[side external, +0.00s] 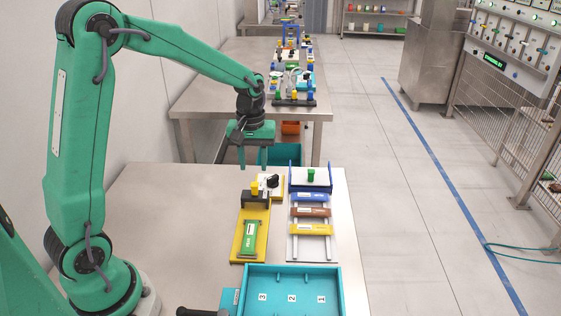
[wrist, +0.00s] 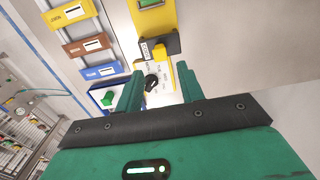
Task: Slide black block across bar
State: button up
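The black block (side external: 256,199) sits across the yellow bar (side external: 237,243) near its far end, with a yellow piece (side external: 254,188) at it. In the wrist view the black block (wrist: 173,45) shows beyond my fingertips, a white label on its side. My gripper (side external: 252,165) hangs above the table, at the far side of the block and apart from it. Its two green fingers (wrist: 157,75) are spread with nothing held. A black knob on a white plate (wrist: 151,83) shows between them, lower down. Part of the block's far side is hidden in the side view.
A green labelled piece (side external: 250,234) lies on the bar's near end. To the right stands a rack (side external: 296,248) with blue, brown and yellow labelled bars and a green knob (side external: 311,175). A teal numbered tray (side external: 307,302) lies in front. The table's left part is clear.

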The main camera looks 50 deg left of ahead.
aim_at(254, 185)
jog(key=shift+f, duration=3.7)
jog(key=shift+c, duration=0.2)
grip_shut()
